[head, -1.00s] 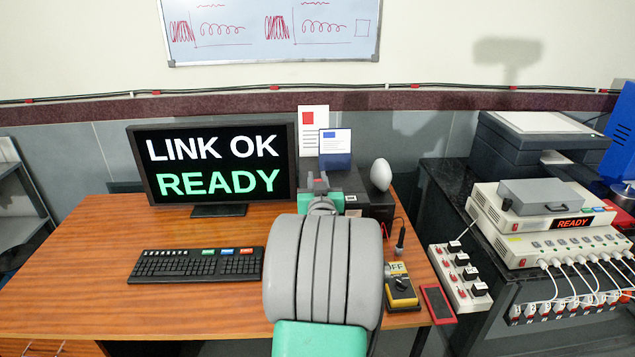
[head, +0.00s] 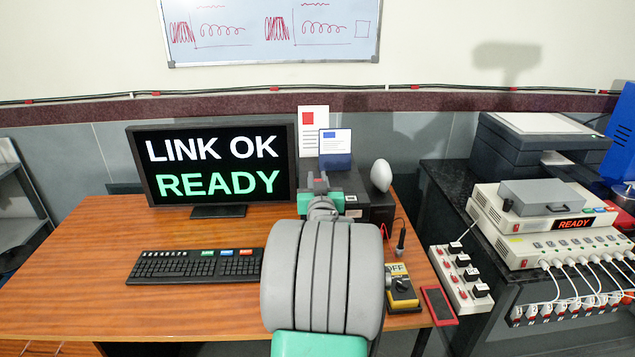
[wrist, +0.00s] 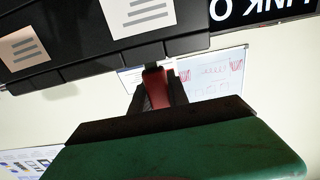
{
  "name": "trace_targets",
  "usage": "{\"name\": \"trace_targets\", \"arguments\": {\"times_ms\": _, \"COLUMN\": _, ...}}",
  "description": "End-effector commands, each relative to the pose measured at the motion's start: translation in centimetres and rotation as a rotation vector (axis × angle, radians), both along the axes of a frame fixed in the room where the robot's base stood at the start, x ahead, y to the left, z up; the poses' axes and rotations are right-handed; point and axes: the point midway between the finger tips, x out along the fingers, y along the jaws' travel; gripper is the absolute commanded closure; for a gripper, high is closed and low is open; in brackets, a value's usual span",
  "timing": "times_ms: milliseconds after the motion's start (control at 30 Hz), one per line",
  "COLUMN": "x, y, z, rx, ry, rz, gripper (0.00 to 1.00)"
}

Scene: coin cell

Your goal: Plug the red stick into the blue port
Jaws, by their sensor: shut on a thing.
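My gripper (wrist: 158,84) is shut on the red stick (wrist: 156,96), which shows between its two dark fingers in the wrist view. The stick's far end lies close to the edge of a dark box (wrist: 75,78); I cannot tell whether it touches or has entered anything. In the head view my gripper (head: 319,184) is at the back of the desk, in front of the black box (head: 349,178). My arm hides part of that box. I cannot make out the blue port in either view.
The monitor (head: 212,165) reading "LINK OK READY" stands close left of my gripper, with a keyboard (head: 196,265) before it. A white egg-shaped thing (head: 381,175) and a yellow switch box (head: 402,292) are to the right. The desk (head: 90,255) is clear at left.

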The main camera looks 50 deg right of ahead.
Motion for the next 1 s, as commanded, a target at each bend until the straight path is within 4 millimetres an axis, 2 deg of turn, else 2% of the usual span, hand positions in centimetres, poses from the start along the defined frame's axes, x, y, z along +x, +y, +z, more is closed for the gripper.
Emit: {"name": "trace_targets", "arguments": {"times_ms": 1000, "x": 0.0, "y": 0.0, "z": -1.1, "rx": 0.000, "ry": 0.000, "rz": 0.000, "gripper": 1.00}}
